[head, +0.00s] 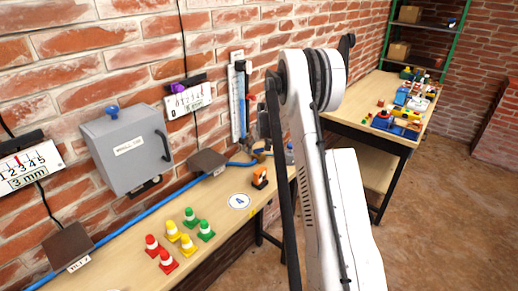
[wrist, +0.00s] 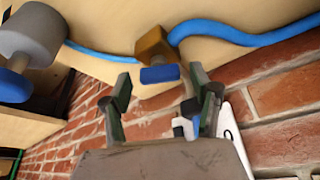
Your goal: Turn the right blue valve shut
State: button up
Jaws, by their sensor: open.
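A blue valve handle (wrist: 160,74) on a brown, block-like valve body (wrist: 153,43) shows in the wrist view, with the blue hose (wrist: 225,34) running into the body. My gripper (wrist: 160,79) is open, one finger on each side of the handle. The handle lies between the fingertips, with visible gaps on both sides; I cannot tell the depth. In the head view my arm reaches to the wall end of the bench, and it hides most of the gripper and valve there.
A grey cylinder (wrist: 30,32) with a blue end stands left of the valve in the wrist view. On the bench (head: 135,262) are several red, yellow and green cones, an orange object (head: 260,178) and a grey wall box (head: 127,148) behind. A second table (head: 375,125) stands right.

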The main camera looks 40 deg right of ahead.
jog(key=c, duration=1.2)
jog(key=shift+o, duration=0.2)
jog(key=shift+m+b, duration=0.3)
jog(key=shift+b, duration=0.05)
jog(key=shift+a+f+m+h+b, duration=0.15)
jog(key=shift+m+h+b, duration=0.35)
jog(key=shift+m+b, duration=0.45)
jog(key=shift+m+g+h+b, duration=0.4)
jog(key=shift+m+b, duration=0.85)
jog(key=m+g+b, duration=0.1)
jog(key=m+b, duration=0.1)
jog(key=m, duration=0.1)
jog(key=shift+w+h, duration=0.1)
jog(key=shift+h, duration=0.3)
jog(key=shift+m+g+h+b, duration=0.3)
jog(key=shift+m+g+b, duration=0.45)
jog(key=shift+m, duration=1.15)
jog(key=shift+r, duration=0.2)
